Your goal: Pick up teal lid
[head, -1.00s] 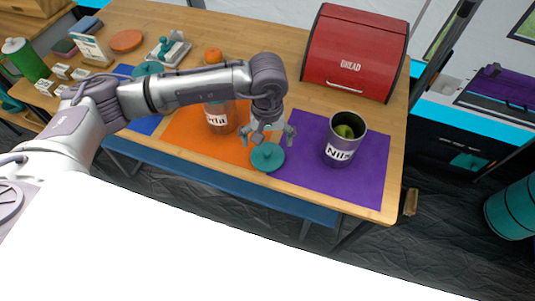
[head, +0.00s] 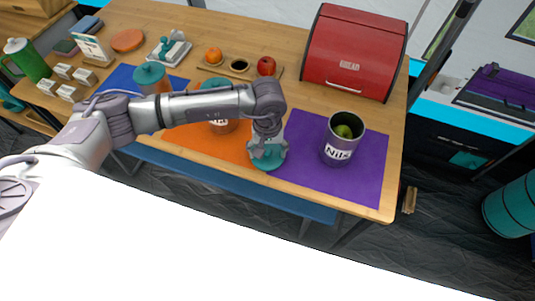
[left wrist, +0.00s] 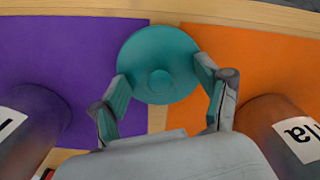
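The teal lid (left wrist: 158,52) is a round disc with a small knob. It lies on the table by the front edge, across the gap between the purple and orange mats. In the head view the lid (head: 268,164) shows partly beneath my left gripper (head: 267,150). My right gripper is not in view.
A red bread box (head: 355,55) is behind.

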